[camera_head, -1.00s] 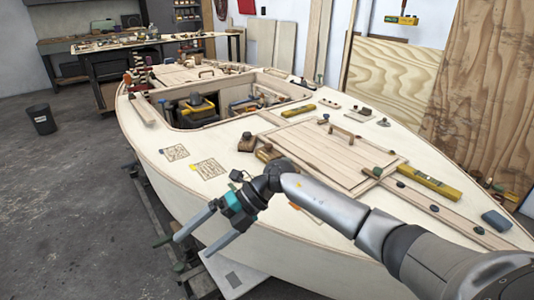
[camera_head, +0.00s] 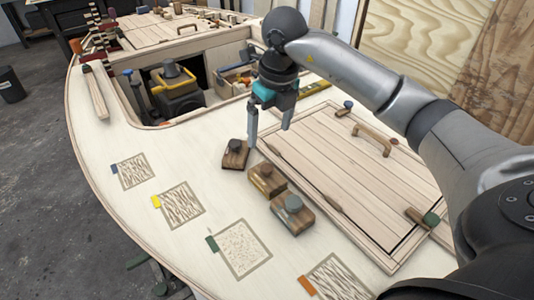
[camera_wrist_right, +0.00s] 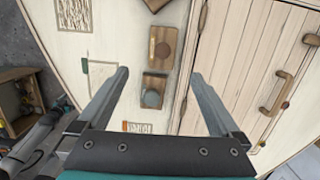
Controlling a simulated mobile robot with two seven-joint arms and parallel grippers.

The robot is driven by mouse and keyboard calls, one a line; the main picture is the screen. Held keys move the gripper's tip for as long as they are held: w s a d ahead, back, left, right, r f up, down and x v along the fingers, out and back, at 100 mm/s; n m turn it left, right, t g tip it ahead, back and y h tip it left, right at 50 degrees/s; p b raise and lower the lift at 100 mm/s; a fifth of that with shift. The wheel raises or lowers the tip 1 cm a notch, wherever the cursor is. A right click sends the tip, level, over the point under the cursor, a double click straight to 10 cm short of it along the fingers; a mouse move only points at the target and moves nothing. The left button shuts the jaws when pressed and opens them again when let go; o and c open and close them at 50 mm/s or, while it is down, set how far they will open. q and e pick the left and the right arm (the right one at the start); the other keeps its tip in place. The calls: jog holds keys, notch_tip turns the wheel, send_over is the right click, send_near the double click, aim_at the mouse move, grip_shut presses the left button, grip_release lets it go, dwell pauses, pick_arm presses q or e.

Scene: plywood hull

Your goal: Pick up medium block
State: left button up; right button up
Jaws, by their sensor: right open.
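Three wooden blocks with round knobs lie in a row on the pale deck, and no readable label shows which is the medium one. The dark block (camera_head: 235,154) is farthest, the brass-knobbed block (camera_head: 267,181) is in the middle, and the grey-knobbed block (camera_head: 292,214) is nearest. My right gripper (camera_head: 270,136) is open and empty, pointing down above the deck by the far end of the row. My left gripper is out of view.
A slatted hatch (camera_head: 350,180) with a wooden handle (camera_head: 371,138) lies right of the blocks. An open cockpit with tools (camera_head: 176,88) is at the far left. Several tagged patterned patches (camera_head: 240,249) lie on the deck, left of and nearer than the blocks.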

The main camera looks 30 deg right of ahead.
jog(key=b, duration=0.2)
send_over(267, 167)
jog(key=f, duration=0.8)
jog(key=shift+s+a+f, duration=0.2)
jog(key=shift+s+f, duration=0.05)
jog(key=shift+f, duration=0.5)
jog(key=shift+w+f, duration=0.15)
jog(key=shift+f, duration=0.5)
notch_tip(267, 167, down, 4)
jog(key=shift+d+r+b, duration=0.15)
jog(key=shift+b, duration=0.35)
jog(key=shift+f, duration=0.3)
jog(key=c, duration=0.6)
jog(key=shift+w+r, duration=0.1)
jog(key=c, duration=0.8)
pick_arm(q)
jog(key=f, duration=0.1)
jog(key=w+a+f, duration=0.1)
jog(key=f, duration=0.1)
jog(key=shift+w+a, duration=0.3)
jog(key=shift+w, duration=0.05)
